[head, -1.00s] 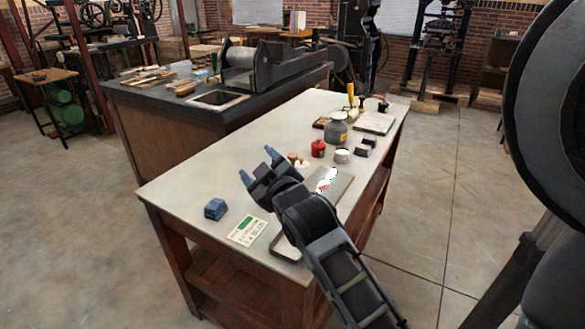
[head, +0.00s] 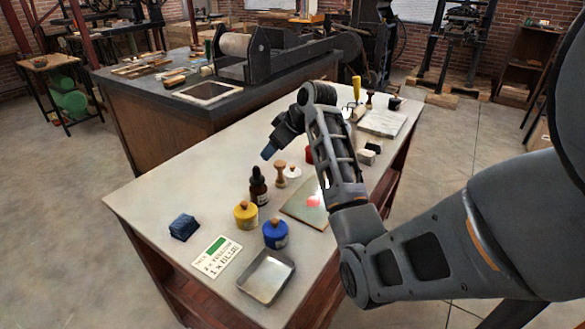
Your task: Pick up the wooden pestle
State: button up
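The wooden pestle (head: 280,175) stands upright on the light table top, a small light-brown piece with a narrow waist. My gripper (head: 269,152) points downward just beyond and above it in the picture, apart from it. Only one blue-grey finger shows clearly, so its opening is hard to tell. Nothing shows held in it.
A dark dropper bottle (head: 258,187) and a white lidded pot (head: 293,173) stand close to the pestle. Yellow (head: 246,215) and blue (head: 275,235) jars, a metal tray (head: 266,277) and a blue block (head: 183,227) are nearer.

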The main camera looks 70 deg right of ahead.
aim_at(281, 163)
jog(key=s, duration=0.1)
jog(key=s+n+y, duration=0.1)
jog(key=s+y+p, duration=0.1)
jog(key=shift+s+a+f+n, duration=0.3)
jog(key=shift+s+a+f, duration=0.05)
jog(key=shift+a, duration=0.05)
jog(key=x, duration=0.5)
jog(key=p+x, duration=0.1)
jog(key=x, duration=0.1)
jog(key=shift+s+d+f, duration=0.2)
jog(key=shift+s+f, duration=0.05)
jog(key=shift+f, duration=0.2)
jog(key=c, duration=1.1)
